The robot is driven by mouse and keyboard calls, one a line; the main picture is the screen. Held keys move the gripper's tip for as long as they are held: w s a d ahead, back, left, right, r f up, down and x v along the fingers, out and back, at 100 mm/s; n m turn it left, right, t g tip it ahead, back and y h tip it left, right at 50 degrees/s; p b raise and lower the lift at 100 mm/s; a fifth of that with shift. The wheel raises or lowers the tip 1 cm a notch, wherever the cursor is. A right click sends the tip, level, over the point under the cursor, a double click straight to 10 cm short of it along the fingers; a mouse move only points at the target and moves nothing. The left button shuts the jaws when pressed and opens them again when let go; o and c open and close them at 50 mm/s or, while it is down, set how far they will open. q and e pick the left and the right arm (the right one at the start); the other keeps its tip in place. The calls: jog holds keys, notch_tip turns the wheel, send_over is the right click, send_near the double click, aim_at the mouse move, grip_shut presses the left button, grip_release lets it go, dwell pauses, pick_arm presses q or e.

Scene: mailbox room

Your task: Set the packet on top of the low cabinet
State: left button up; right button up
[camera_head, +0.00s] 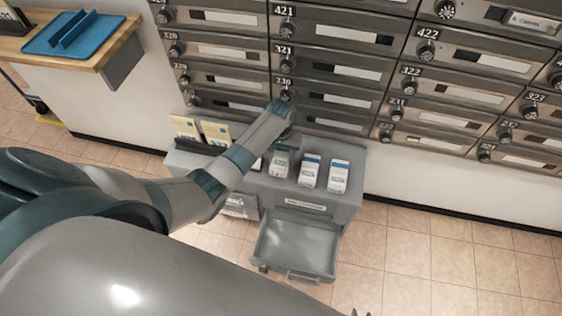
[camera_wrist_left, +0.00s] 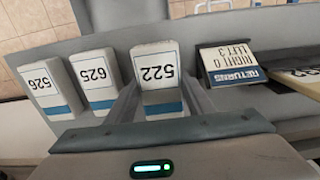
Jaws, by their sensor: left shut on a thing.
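The low grey cabinet (camera_head: 350,208) stands below the mailbox wall with its drawer open. In the head view that packet (camera_head: 279,163) is upright at the cabinet top, left of two similar packets; my arm partly covers the gripper there. I cannot tell whether its base touches the top.
A returns sign (camera_wrist_left: 228,62) stands close to the held packet. Yellow cards (camera_head: 216,133) are at the cabinet's left end. The empty open drawer (camera_head: 296,247) juts out in front. A counter (camera_head: 100,45) with a blue tray (camera_head: 75,35) is at upper left.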

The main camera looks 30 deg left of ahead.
aim_at(281, 158)
pick_arm(q)
jog(key=shift+f, duration=1.25)
jog(key=shift+f, duration=0.2)
jog(key=o, duration=1.1)
jog(key=shift+o, duration=0.2)
notch_tip(281, 158, up, 12)
jog(key=shift+r+p, duration=0.2)
jog(key=shift+p, duration=0.4)
